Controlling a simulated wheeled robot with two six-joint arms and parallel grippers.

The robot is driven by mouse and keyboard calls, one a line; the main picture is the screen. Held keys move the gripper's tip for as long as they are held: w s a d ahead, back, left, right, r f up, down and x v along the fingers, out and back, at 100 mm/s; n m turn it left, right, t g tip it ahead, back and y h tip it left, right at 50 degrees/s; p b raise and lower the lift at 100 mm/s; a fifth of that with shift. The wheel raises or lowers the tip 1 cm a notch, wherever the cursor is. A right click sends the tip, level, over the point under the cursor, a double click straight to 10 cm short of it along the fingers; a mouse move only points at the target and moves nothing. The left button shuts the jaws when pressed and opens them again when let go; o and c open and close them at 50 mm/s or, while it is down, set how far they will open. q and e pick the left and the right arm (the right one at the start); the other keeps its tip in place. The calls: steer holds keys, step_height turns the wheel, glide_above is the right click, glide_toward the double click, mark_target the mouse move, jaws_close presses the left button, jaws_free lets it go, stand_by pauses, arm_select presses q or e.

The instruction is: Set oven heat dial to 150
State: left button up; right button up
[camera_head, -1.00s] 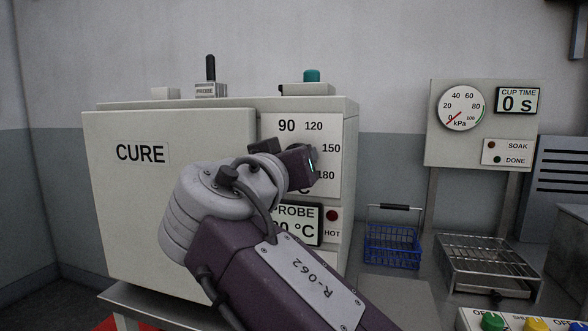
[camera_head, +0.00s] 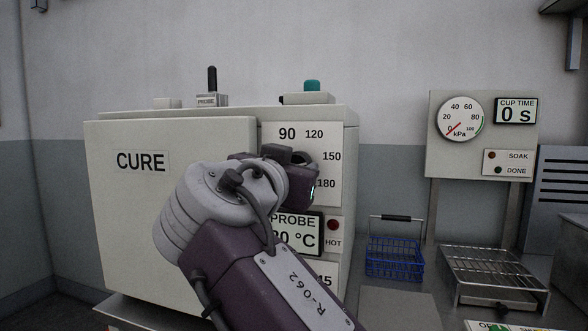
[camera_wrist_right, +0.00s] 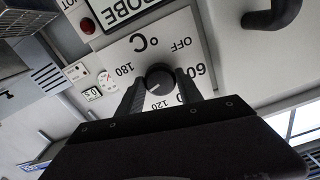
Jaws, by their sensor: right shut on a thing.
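The heat dial's black knob (camera_wrist_right: 158,72) sits between the two dark fingers of my right gripper (camera_wrist_right: 161,84), which is shut on it. A pale pointer mark on the knob points to the lower left in the right wrist view, between 120 and 180. The 150 label is hidden there behind a finger. In the head view the dial plate (camera_head: 286,133) shows 90, 120, 150 and 180 on the oven front (camera_head: 352,135). My right gripper's body (camera_head: 290,163) hides most of the knob. My left gripper is not in view.
The oven door (camera_head: 130,220) marked CURE is shut. Below the dial are a PROBE display (camera_head: 295,235) and a red HOT lamp (camera_head: 333,225). A blue basket (camera_head: 394,258) and wire rack (camera_head: 492,270) stand to the right. A gauge panel (camera_head: 475,165) stands behind.

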steer(key=o, duration=1.4)
steer(key=shift+c, duration=0.2)
steer(key=v, duration=0.9)
steer(key=shift+b, duration=0.3)
steer(key=shift+f, duration=0.1)
